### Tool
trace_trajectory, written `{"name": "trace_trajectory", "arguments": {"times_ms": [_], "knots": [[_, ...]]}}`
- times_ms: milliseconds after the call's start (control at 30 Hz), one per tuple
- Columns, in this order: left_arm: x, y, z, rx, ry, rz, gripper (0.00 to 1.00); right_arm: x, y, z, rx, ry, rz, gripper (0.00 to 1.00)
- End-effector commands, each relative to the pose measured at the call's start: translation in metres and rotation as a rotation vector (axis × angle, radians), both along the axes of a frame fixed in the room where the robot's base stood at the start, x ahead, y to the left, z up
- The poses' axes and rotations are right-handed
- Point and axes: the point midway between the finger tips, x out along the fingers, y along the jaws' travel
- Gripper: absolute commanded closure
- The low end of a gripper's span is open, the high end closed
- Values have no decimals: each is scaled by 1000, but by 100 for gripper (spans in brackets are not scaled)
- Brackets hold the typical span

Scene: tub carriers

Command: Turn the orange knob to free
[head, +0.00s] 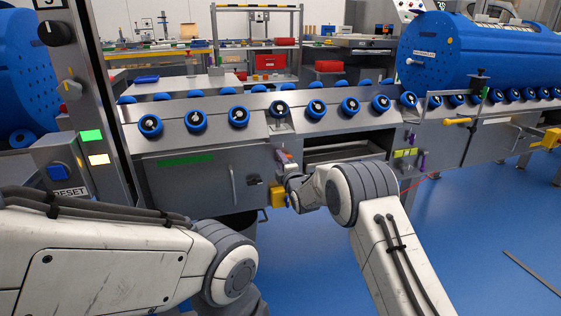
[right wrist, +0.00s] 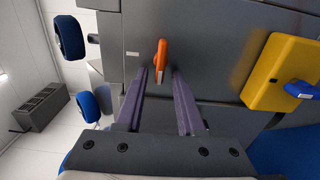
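The orange knob (right wrist: 161,58) shows in the right wrist view as an upright, narrow handle on a grey panel. My right gripper (right wrist: 160,72) is open, with one purple finger on each side of the knob near its lower end. A gap shows between the fingers, and I cannot tell whether either one touches the knob.
A yellow box (right wrist: 283,72) with a blue part is right of the gripper in the wrist view. The grey machine (head: 215,180) bears a row of blue rollers along its top. A control post with a RESET box (head: 68,175) stands at left.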

Motion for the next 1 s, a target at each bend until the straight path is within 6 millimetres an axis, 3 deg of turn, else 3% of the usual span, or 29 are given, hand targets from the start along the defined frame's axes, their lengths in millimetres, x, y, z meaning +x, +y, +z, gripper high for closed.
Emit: {"name": "trace_trajectory", "arguments": {"times_ms": [467,1000], "knots": [[0,0,4,0,0,0,50,-8,-4,2,3,2,-2,57],[0,0,26,0,0,0,50,-87,-29,1,0,2,-1,57]]}}
